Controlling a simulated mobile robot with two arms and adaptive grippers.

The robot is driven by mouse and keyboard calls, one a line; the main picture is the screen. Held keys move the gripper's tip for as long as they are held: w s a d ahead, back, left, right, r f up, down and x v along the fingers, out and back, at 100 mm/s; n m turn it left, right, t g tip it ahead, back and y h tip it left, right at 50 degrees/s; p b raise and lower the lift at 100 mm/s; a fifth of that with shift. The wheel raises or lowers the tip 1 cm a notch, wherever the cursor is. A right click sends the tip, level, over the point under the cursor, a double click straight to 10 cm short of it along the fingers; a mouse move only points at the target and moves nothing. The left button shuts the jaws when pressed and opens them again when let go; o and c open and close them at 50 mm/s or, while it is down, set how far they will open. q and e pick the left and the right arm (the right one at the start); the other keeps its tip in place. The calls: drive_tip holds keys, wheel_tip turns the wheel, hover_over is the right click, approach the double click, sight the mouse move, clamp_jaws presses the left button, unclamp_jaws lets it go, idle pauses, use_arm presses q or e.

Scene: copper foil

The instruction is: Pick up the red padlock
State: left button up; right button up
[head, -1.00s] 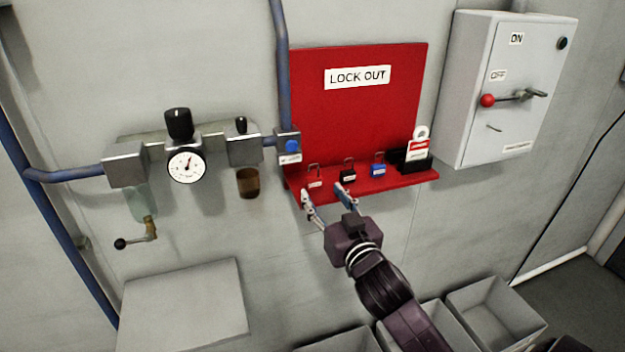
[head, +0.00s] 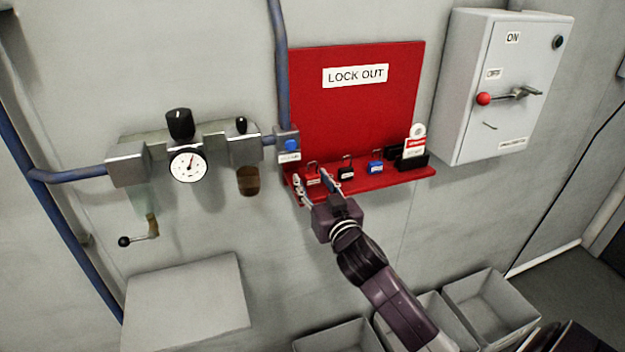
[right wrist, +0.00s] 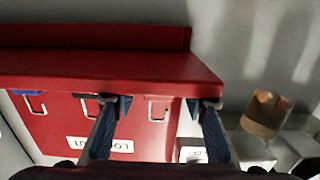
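The red padlock (head: 313,179) with its shackle up stands at the left end of the red shelf (head: 385,181) under the LOCK OUT board. My right gripper (head: 312,184) is open, with one finger on each side of the red padlock in the head view. In the right wrist view, which is upside down, the padlock's shackle (right wrist: 157,108) shows between the two spread fingers (right wrist: 159,104). The shelf edge hides much of its body there. I cannot tell whether a finger touches it. My left gripper is not in view.
A black padlock (head: 346,174) stands just right of the right finger, with a blue padlock (head: 376,168) and a black tag holder (head: 411,162) beyond.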

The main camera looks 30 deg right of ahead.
sight(313, 175)
drive_tip(key=c, duration=0.9)
drive_tip(key=shift+r, duration=0.15)
drive_tip(key=shift+c, duration=0.2)
drive_tip(key=shift+s+r+b, duration=0.15)
drive_tip(key=shift+r+b, duration=0.05)
drive_tip(key=shift+b, duration=0.15)
wheel_tip(313, 175, up, 6)
drive_tip(key=shift+f+b, duration=0.1)
drive_tip(key=shift+b, duration=0.2)
drive_tip(key=shift+s+a+r, duration=0.15)
drive_tip(key=shift+s+r, duration=0.05)
drive_tip(key=shift+s, duration=0.1)
drive_tip(key=p+v, duration=0.9)
drive_tip(key=v, duration=1)
